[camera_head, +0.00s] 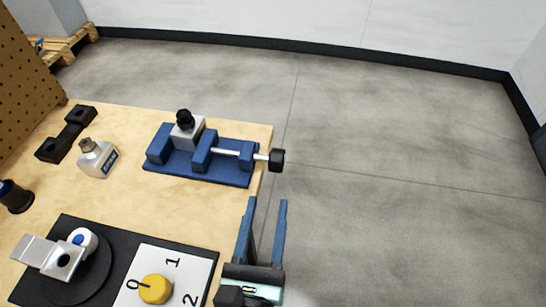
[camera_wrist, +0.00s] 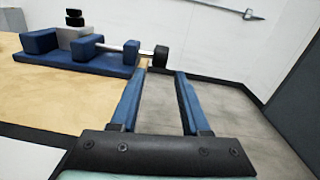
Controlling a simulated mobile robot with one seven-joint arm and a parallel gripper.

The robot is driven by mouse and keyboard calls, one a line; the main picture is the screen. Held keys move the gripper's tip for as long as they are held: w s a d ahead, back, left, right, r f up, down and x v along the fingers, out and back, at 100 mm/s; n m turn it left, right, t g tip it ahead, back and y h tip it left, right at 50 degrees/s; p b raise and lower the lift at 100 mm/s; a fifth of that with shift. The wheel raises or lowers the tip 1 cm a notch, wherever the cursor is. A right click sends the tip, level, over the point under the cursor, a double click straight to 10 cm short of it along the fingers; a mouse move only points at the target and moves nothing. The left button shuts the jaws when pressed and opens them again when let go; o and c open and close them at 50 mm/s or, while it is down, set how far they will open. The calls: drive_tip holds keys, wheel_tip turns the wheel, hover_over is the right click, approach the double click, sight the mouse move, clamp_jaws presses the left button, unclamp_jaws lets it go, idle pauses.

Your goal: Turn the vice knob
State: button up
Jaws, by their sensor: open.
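The blue vice (camera_head: 200,160) lies on the wooden table near its right edge in the head view. A silver block with a black top (camera_head: 187,129) sits in it. The black vice knob (camera_head: 277,160) is at the right end of a silver screw and juts past the table edge. My gripper (camera_head: 266,201) is open and empty, in front of the knob and apart from it. In the wrist view the knob (camera_wrist: 161,59) shows ahead, beyond and slightly left of the midpoint of my two blue fingers (camera_wrist: 164,74). The vice (camera_wrist: 85,52) is at the upper left there.
A dial panel with a yellow knob (camera_head: 155,289) lies at the front of the table, beside a black plate with a silver part (camera_head: 62,258). A labelled metal block (camera_head: 97,158) and a black bracket (camera_head: 67,134) stand left of the vice. Open floor (camera_head: 400,170) lies right.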

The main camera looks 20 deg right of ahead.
sight(274, 169)
drive_tip(key=x, duration=1.1)
drive_tip(key=shift+p, duration=0.35)
drive_tip(key=shift+a, duration=0.1)
clamp_jaws()
